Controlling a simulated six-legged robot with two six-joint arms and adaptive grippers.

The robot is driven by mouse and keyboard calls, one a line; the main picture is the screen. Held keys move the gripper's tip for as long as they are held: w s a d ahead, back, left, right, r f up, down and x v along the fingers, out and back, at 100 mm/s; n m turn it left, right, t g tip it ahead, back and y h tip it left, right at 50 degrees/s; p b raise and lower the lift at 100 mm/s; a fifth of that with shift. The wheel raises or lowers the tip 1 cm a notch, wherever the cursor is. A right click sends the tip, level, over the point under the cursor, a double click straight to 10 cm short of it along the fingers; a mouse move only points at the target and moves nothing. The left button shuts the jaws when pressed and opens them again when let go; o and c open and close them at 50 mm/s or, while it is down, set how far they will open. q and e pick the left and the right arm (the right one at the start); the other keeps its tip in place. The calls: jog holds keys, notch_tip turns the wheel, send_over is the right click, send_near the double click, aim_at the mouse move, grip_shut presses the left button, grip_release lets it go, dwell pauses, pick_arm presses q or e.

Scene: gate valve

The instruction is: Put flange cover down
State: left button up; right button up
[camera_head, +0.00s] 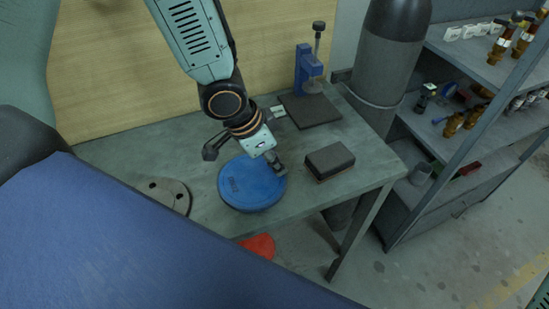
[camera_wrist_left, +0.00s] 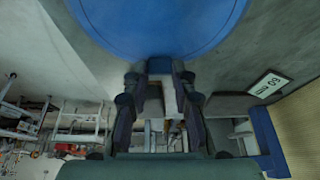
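The flange cover (camera_head: 245,186) is a round blue disc over the worktable near its front edge. It appears to lie flat on or very close to the tabletop; I cannot tell if there is a small gap. My left gripper (camera_head: 277,164) reaches down from above to the disc's right rim. In the left wrist view the blue disc (camera_wrist_left: 160,22) fills the top. My right gripper is not in view.
The grey worktable (camera_head: 310,215) also carries a dark block (camera_head: 330,160) right of the disc, a blue press stand (camera_head: 307,70) behind, and a grey round flange (camera_head: 168,193) at left. A red object (camera_head: 258,245) is below the table. A shelf (camera_head: 455,135) stands right.

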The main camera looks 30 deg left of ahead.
aim_at(257, 176)
pick_arm(q)
jog(key=o, duration=0.4)
jog(key=shift+w+a+f, duration=0.1)
jog(key=shift+w+a, duration=0.05)
jog(key=shift+o, duration=0.3)
jog(key=shift+r, duration=0.2)
jog(key=shift+r+p, duration=0.2)
jog(key=shift+p, duration=0.1)
jog(key=p+v, duration=0.1)
jog(key=v, duration=1)
jog(key=shift+r+p, duration=0.4)
jog(key=shift+s, duration=0.2)
